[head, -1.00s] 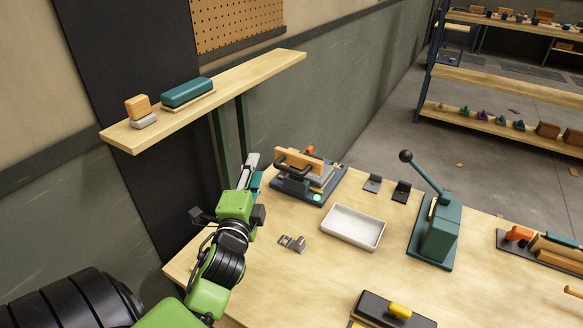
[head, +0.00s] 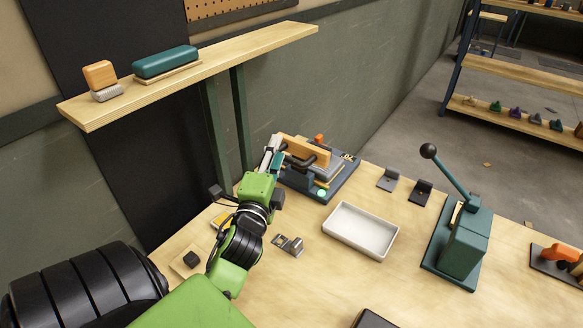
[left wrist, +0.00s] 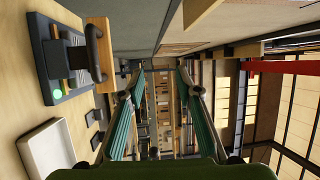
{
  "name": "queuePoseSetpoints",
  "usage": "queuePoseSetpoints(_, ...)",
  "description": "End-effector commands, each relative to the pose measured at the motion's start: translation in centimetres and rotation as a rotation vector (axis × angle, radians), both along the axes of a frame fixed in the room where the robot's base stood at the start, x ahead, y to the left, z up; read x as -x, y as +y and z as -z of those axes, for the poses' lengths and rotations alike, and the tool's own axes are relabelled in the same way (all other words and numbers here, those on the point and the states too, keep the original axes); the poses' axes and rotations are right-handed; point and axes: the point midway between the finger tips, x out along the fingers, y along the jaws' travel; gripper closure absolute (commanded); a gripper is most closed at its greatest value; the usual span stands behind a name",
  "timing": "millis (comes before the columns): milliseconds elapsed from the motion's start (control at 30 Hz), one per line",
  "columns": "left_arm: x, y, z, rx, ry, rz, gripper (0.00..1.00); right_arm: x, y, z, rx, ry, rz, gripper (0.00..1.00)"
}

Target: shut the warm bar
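The warm bar (head: 318,180) stands at the back left of the bench: a dark blue base with a green light, grey plates, and a wooden bar with a black handle (head: 300,160). The wooden bar is raised above the plates. It also shows at the left of the left wrist view (left wrist: 100,55), with its handle. My left gripper (head: 273,155) is at the left side of the bar, close to the handle; whether it touches cannot be told from the head view. In the left wrist view its teal fingers (left wrist: 160,115) are spread with nothing between them. My right gripper is not in view.
A white tray (head: 360,230), a small metal piece (head: 289,245) and a green lever press (head: 462,235) are on the bench. Two dark small stands (head: 420,191) are behind the tray. A wall shelf (head: 215,68) hangs above my left arm.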

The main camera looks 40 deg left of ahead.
Motion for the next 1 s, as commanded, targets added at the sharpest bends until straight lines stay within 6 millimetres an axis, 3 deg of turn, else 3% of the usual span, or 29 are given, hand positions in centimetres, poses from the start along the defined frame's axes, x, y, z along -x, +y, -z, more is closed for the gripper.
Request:
queuePoseSetpoints(33,0.0,0.0,1.8,0.000,0.000,0.000,0.68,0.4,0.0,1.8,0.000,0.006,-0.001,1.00)
queuePoseSetpoints(133,0.0,0.0,4.0,0.000,0.000,0.000,0.68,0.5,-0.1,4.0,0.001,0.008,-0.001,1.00)
queuePoseSetpoints(300,0.0,0.0,9.2,0.000,0.001,0.000,0.68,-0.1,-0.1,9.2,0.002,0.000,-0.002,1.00)
queuePoseSetpoints(500,0.0,0.0,13.2,0.000,0.000,0.000,0.68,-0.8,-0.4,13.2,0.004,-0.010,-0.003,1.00)
queuePoseSetpoints(767,-0.5,0.2,14.1,0.000,-0.001,0.001,0.68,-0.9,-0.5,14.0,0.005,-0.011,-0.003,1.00)
queuePoseSetpoints(1000,-4.0,2.2,13.3,-0.002,-0.003,0.001,0.68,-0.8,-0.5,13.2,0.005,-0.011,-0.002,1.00)
